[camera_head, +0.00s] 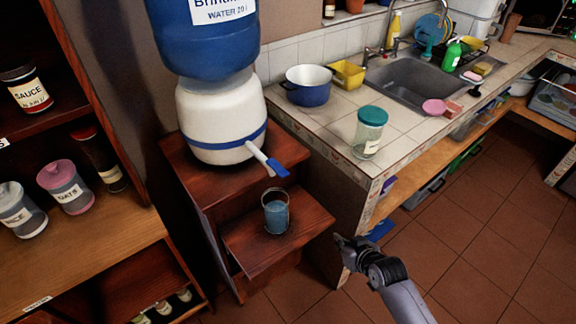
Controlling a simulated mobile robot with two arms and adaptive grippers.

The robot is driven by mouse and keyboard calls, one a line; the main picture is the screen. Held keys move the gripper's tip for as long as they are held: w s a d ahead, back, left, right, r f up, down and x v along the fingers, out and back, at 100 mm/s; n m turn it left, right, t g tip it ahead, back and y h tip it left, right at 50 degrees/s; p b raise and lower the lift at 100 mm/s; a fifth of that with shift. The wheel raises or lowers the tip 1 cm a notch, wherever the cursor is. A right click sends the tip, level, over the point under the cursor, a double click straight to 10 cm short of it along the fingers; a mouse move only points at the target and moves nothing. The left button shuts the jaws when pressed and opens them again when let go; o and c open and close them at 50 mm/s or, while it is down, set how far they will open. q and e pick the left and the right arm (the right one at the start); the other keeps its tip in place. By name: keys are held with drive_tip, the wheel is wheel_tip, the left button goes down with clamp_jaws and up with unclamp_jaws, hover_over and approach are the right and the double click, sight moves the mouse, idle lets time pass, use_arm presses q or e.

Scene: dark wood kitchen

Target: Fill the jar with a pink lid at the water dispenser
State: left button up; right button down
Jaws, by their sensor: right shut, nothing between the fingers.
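An open glass jar (276,213) stands upright, without a lid, on the lower wooden shelf of the dispenser stand, just below the tap. It looks filled with bluish water up to near its rim. The water dispenser (222,118) has a white base with a blue bottle on top. Its tap (266,160) has a blue lever end. My left gripper is not in view.
A jar with a teal lid (369,133) stands on the tiled counter (315,125) near its corner, with a blue pot (308,88) behind. An oats jar with a pink top (65,187) stands on the left shelf. The floor at right is clear.

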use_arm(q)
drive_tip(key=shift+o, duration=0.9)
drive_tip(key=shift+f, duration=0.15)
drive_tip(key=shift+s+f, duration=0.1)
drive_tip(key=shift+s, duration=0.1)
use_arm(e)
drive_tip(key=a+r+n+t+y, duration=0.1)
drive_tip(key=a+r, duration=0.3)
drive_tip(key=r, duration=1.1)
drive_tip(key=a+r+n+t+y, duration=0.1)
drive_tip(key=a+r+n+y, duration=0.2)
drive_tip(key=r, duration=1.2)
drive_tip(key=shift+s+a+r+t+y, duration=0.35)
drive_tip(key=shift+a+y, duration=0.45)
drive_tip(key=shift+a, duration=0.3)
drive_tip(key=shift+w+f, duration=0.1)
drive_tip(key=shift+w, duration=0.05)
drive_tip(key=p, duration=0.2)
hover_over(277, 167)
drive_tip(key=s+d, duration=0.3)
wheel_tip(277, 167, down, 2)
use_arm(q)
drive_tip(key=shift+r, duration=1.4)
use_arm(e)
drive_tip(key=shift+w+a+f, duration=0.1)
drive_tip(key=shift+a+f, duration=0.05)
drive_tip(key=shift+f, duration=2.05)
